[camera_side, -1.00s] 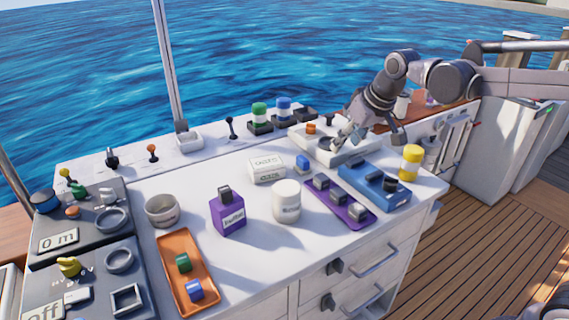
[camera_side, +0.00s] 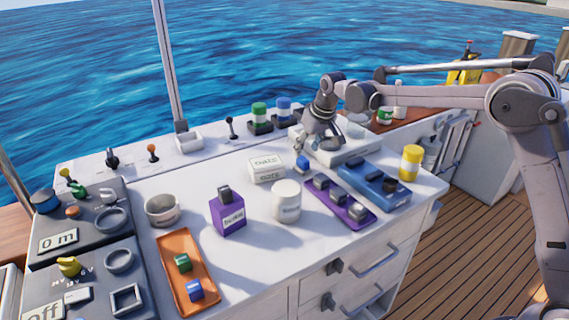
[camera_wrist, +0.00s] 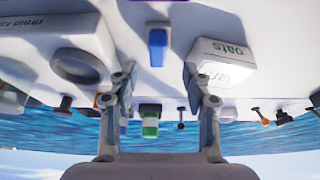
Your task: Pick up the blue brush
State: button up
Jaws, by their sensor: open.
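A small blue block-like piece (camera_side: 302,164), the likeliest blue brush, lies on the white counter just right of the oats box. Bristles cannot be made out. In the upside-down wrist view the blue piece (camera_wrist: 157,48) shows a pale end and lies ahead of the gap between my fingers. My gripper (camera_side: 314,147) is above and slightly behind it in the side view. In the wrist view my gripper (camera_wrist: 157,80) has its two fingers spread apart with nothing between them. The fingers do not touch the blue piece.
The oats box (camera_side: 266,168) stands close beside the blue piece. A white sink-like unit (camera_side: 345,153), purple tray (camera_side: 357,222) and blue tray (camera_side: 350,182) are to the right. A white jar (camera_side: 287,202) stands in front.

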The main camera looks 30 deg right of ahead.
aim_at(303, 158)
jog(key=shift+x, duration=3.2)
jog(key=shift+w+d, duration=0.1)
jog(key=shift+d, duration=0.05)
grip_shut()
